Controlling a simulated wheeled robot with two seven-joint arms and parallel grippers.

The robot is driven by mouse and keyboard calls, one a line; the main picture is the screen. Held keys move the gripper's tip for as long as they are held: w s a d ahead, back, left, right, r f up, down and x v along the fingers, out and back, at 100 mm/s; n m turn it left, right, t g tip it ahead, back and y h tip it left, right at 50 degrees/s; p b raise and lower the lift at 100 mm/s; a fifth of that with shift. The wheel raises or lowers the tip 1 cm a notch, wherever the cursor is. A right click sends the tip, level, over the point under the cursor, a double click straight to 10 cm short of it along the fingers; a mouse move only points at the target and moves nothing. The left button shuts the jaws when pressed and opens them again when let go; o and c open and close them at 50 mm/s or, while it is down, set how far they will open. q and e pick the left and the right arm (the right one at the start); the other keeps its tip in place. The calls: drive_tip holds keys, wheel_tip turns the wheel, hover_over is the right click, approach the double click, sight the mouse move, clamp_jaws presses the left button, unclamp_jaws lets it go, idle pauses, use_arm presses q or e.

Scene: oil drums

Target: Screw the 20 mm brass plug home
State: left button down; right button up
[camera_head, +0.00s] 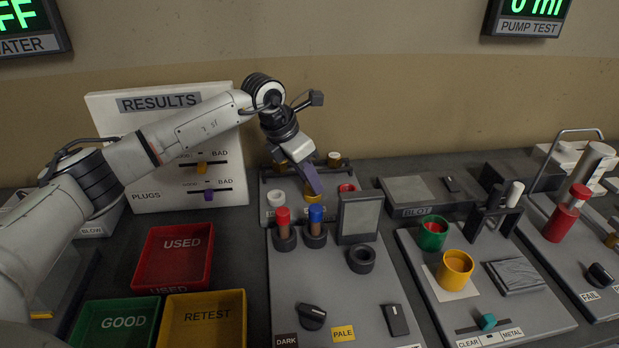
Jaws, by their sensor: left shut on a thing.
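My left arm reaches in from the left, and my left gripper (313,185) with purple fingers points down at the rack at the back of the middle panel. It is shut on a small brass-coloured piece (309,195), which looks like the plug. The fingers hide most of this piece, so its thread, size and seating cannot be told. A white ring-like piece (276,199) is to its left and a red one (346,188) to its right. My right gripper is not in view.
Red-capped (283,215) and blue-capped (316,213) tubes and a grey upright plate (359,217) stand close in front of the gripper. A results board (170,112) is behind my arm. Red (172,258), green (114,322) and yellow (204,318) trays lie at left.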

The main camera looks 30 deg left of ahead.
use_arm(q)
drive_tip(key=c, duration=1.3)
unclamp_jaws()
drive_tip(key=shift+s+a+r, duration=0.15)
drive_tip(key=shift+a+r, duration=0.05)
drive_tip(key=shift+r, duration=0.35)
drive_tip(key=b+v, duration=0.1)
drive_tip(key=v, duration=0.8)
drive_tip(key=shift+s, duration=0.15)
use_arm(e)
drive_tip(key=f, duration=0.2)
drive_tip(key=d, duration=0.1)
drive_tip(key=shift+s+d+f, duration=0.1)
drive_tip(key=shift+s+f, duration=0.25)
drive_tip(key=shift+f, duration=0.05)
